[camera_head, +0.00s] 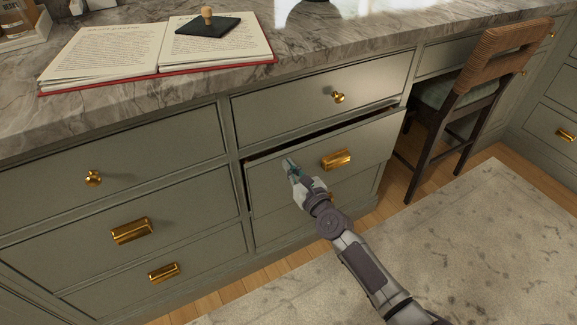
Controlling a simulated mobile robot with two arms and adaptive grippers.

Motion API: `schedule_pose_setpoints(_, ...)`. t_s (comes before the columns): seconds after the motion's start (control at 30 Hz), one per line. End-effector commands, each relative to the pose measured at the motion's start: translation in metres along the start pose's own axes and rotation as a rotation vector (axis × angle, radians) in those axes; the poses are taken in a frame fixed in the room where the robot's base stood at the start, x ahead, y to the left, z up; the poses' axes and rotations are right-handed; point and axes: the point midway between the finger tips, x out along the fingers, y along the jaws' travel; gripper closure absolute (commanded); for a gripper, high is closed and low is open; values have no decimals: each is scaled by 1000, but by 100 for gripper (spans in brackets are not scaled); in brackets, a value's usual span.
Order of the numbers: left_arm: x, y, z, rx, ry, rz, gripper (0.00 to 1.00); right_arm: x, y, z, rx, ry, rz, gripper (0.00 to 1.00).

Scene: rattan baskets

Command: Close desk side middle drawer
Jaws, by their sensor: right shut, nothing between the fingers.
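The middle drawer (290,180) of the desk's right-hand column is grey-green with a brass cup handle (337,159). It stands partly open, with a dark gap along its top and left edges. My right gripper (290,166) is shut and empty in front of the left part of this drawer's face, left of the handle. I cannot tell whether the fingertips touch the face. My right arm comes in from the lower right and hides part of the drawer below. My left gripper is not in view.
The drawer above (300,98) is shut, as are the left column's drawers (120,170). An open book (100,55) lies on the marble desktop (330,45). A wicker-backed chair (505,55) stands right of the drawers. A pale rug (460,250) covers the floor in front.

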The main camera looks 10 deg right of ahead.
Motion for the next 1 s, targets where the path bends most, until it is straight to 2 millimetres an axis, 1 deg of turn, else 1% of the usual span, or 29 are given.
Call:
schedule_pose_setpoints(0.03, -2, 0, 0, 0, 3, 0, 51, 4, 0, 0, -1, -1, 0, 100)
schedule_pose_setpoints(0.13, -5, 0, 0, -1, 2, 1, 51, 8, 0, 0, 0, 0, 0, 100)
schedule_pose_setpoints(0.47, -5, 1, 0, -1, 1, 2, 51, 9, 0, 0, 0, 0, 0, 100)
schedule_pose_setpoints(0.53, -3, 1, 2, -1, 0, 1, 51, 15, 0, -1, 0, -1, -1, 100)
schedule_pose_setpoints(0.57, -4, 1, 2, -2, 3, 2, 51, 19, 0, -2, 0, -3, -2, 100)
schedule_pose_setpoints(0.7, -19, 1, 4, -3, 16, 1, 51, 44, -1, -3, 1, -4, -3, 100)
schedule_pose_setpoints(0.77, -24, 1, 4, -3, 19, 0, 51, 51, 0, -2, 1, -3, -2, 100)
schedule_pose_setpoints(0.83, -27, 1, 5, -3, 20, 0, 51, 55, 0, -1, -1, -1, -1, 100)
schedule_pose_setpoints(1.0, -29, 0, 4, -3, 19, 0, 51, 56, 0, 2, -1, -3, -1, 100)
